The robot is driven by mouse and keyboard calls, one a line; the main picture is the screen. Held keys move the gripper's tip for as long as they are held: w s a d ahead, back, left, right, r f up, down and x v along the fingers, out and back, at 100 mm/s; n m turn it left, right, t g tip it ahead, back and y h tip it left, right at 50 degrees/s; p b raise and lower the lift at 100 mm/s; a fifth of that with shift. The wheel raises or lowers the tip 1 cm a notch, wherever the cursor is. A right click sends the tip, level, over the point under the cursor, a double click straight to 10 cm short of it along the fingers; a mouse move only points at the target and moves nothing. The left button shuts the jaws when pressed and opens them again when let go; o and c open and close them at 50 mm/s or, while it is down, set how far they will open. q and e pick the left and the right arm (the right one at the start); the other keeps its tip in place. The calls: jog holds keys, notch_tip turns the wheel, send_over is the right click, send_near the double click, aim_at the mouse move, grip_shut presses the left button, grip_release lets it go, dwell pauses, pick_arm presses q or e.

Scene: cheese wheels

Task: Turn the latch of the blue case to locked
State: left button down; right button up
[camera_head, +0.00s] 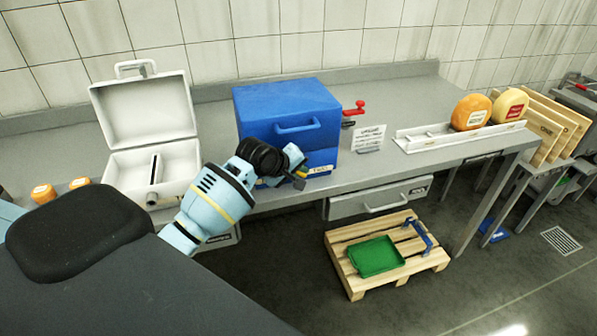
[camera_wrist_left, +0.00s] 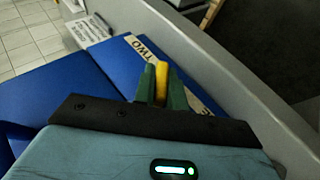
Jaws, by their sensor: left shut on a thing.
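The blue case (camera_head: 290,112) stands closed on the grey bench, with a handle on its front. In the left wrist view its blue surface (camera_wrist_left: 60,85) fills the left side, beside a "TWO" label (camera_wrist_left: 140,47). My left gripper (camera_head: 300,178) is at the lower front of the case. In the wrist view its green fingers (camera_wrist_left: 160,90) are shut on a yellow latch (camera_wrist_left: 162,78). The fingers hide part of the latch, so I cannot tell its exact angle. My right gripper is in neither view.
An open white case (camera_head: 145,108) stands left of the blue case. To the right are a red-handled thing (camera_head: 355,108), a small sign (camera_head: 370,138) and a white rack (camera_head: 425,140) with cheese wheels (camera_head: 471,112). Below, a wooden pallet (camera_head: 420,262) holds a green tray (camera_head: 376,257).

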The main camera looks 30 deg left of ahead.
pick_arm(q)
jog(key=g+y, duration=0.2)
jog(key=g, duration=0.1)
jog(key=shift+r+m+g+y, duration=0.1)
jog(key=shift+m+g+y, duration=0.2)
jog(key=shift+m, duration=0.1)
jog(key=shift+m+g+y, duration=0.4)
jog(key=shift+g+y, duration=0.6)
jog(key=shift+g, duration=0.3)
jog(key=c, duration=1.4)
grip_release()
jog(key=shift+c, duration=0.2)
jog(key=shift+s+d+r, duration=0.1)
jog(key=shift+d+r, duration=0.1)
jog(key=shift+r, duration=0.1)
jog(key=s+d, duration=0.7)
jog(key=d, duration=0.2)
jog(key=shift+s+d+r, duration=0.15)
jog(key=shift+s+d, duration=0.1)
jog(key=shift+s, duration=0.05)
